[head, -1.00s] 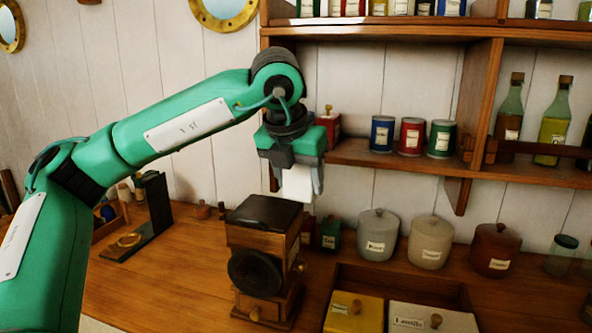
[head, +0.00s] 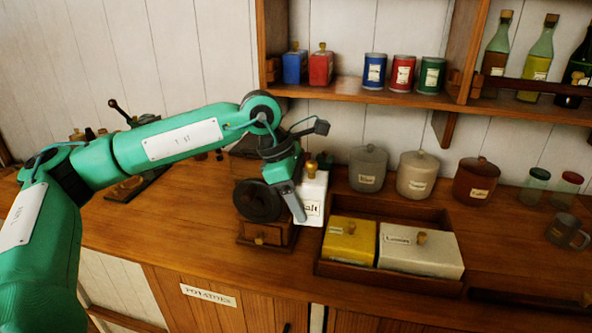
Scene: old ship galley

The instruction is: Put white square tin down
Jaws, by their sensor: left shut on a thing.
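The white square tin (head: 312,198) has a label and a brass-coloured knob. My left gripper (head: 300,198) is shut on it, with one finger lying across its near left side. The tin is roughly upright, between the dark wooden grinder (head: 262,232) and the wooden tray (head: 385,278). Its bottom is at or just above the wooden counter (head: 180,235); I cannot tell whether it touches. The far finger is hidden. My right gripper is not in view.
The tray holds a yellow box (head: 350,240) and a white box (head: 420,252). A grey jar (head: 368,168), a paler jar (head: 417,176) and a brown jar (head: 475,180) stand behind. The counter left of the grinder is clear.

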